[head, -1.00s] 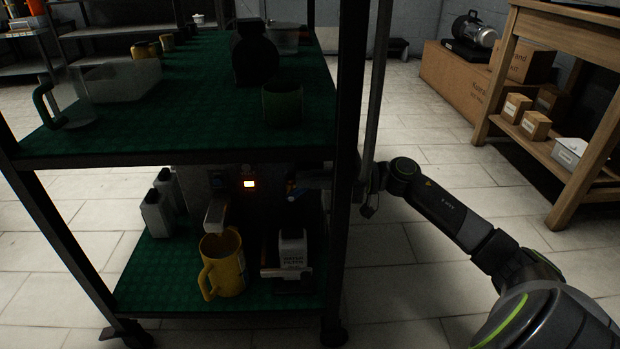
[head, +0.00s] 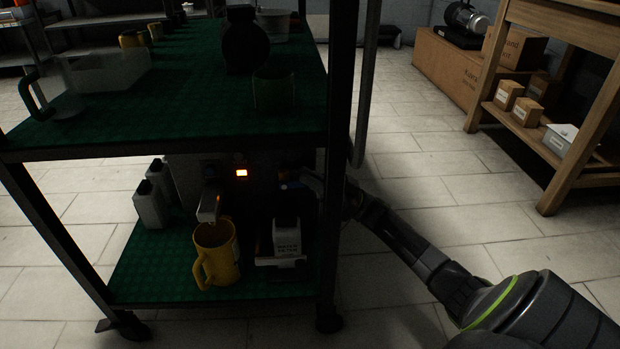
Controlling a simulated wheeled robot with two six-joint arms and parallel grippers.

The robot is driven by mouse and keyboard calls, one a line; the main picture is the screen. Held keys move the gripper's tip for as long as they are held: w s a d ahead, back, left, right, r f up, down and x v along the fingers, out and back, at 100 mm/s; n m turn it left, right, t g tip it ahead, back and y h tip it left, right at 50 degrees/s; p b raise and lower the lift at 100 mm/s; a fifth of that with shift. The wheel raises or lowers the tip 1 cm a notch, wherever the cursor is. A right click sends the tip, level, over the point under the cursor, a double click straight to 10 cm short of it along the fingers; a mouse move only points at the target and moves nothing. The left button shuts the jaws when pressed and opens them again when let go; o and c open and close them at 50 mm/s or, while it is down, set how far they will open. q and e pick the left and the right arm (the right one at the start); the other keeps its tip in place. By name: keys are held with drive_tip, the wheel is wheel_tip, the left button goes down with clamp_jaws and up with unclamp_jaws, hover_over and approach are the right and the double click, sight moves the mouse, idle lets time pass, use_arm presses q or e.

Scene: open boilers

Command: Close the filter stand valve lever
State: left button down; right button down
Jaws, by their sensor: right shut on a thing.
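The filter stand (head: 280,262) is on the lower shelf of the cart, with a white box labelled as a water filter (head: 287,238). Above it, in deep shadow, is a small bluish part that looks like the valve lever (head: 284,186). My right arm reaches in from the right, passing behind the cart's front post. My right gripper (head: 302,184) is at the lever, above and slightly right of the filter box, and is shut on it. The fingers and the lever's exact angle are hard to make out. My left gripper is out of view.
A yellow mug (head: 216,254) stands left of the filter stand, under a spout (head: 209,205). Grey bottles (head: 151,205) stand further left. The dark front post (head: 335,170) and the green upper shelf (head: 190,110) hem in the space.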

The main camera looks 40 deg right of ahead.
drive_tip(key=shift+f+t+y, duration=0.3)
drive_tip(key=shift+f+y, duration=0.05)
drive_tip(key=shift+y, duration=0.05)
drive_tip(key=shift+b, duration=0.3)
drive_tip(key=c, duration=1.8)
unclamp_jaws()
drive_tip(key=shift+d, duration=0.1)
drive_tip(key=shift+o, duration=0.2)
drive_tip(key=shift+d, duration=0.1)
drive_tip(key=shift+s+d+f, duration=0.2)
drive_tip(key=shift+f, duration=0.1)
drive_tip(key=v, duration=1.6)
drive_tip(key=shift+f, duration=0.25)
